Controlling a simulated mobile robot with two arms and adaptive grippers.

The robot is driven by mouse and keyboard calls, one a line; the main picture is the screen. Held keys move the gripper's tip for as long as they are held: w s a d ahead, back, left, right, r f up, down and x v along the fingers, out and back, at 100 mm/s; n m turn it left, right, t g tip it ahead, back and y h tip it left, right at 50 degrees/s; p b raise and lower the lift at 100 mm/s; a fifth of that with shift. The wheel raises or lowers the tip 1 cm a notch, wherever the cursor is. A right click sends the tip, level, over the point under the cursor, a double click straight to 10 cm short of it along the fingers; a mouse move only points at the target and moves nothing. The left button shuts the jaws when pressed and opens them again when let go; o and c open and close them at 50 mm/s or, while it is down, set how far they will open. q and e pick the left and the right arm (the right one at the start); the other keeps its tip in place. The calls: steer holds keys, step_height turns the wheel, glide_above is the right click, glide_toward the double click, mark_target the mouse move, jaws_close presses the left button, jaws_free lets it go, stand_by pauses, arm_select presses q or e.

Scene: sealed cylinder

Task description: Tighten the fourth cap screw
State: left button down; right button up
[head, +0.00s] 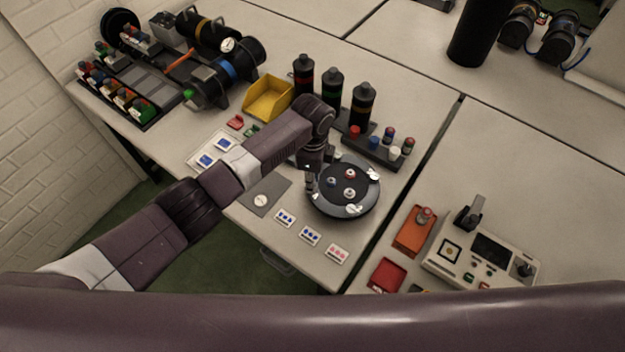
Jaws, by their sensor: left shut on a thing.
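A round black sealed cylinder (336,204) sits near the right edge of the table, seen from above. Pale cap screws show on its rim, one at the right (373,174) and one at the front (353,210). Red, white and blue fittings (349,193) stand on its middle. My left gripper (311,186) points down at the left rim of the cylinder. It is shut on what appears to be a cap screw there, which the fingers mostly hide. Whether that screw is seated cannot be told. My right gripper is out of view.
Three dark bottles (332,92) and a rack of coloured knobs (381,154) stand behind the cylinder. A yellow bin (268,98) is further left. Small cards (309,236) lie in front. A gap separates the right table, which holds an orange tray (412,235) and a control box (470,270).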

arm_select(q)
steer(key=shift+w+r+m, duration=0.25)
steer(key=shift+m, duration=0.85)
steer(key=shift+d, duration=0.1)
steer(key=c, duration=2)
jaws_free()
steer(key=shift+o, duration=1.2)
steer(key=shift+s, duration=0.2)
steer(key=shift+f, duration=0.1)
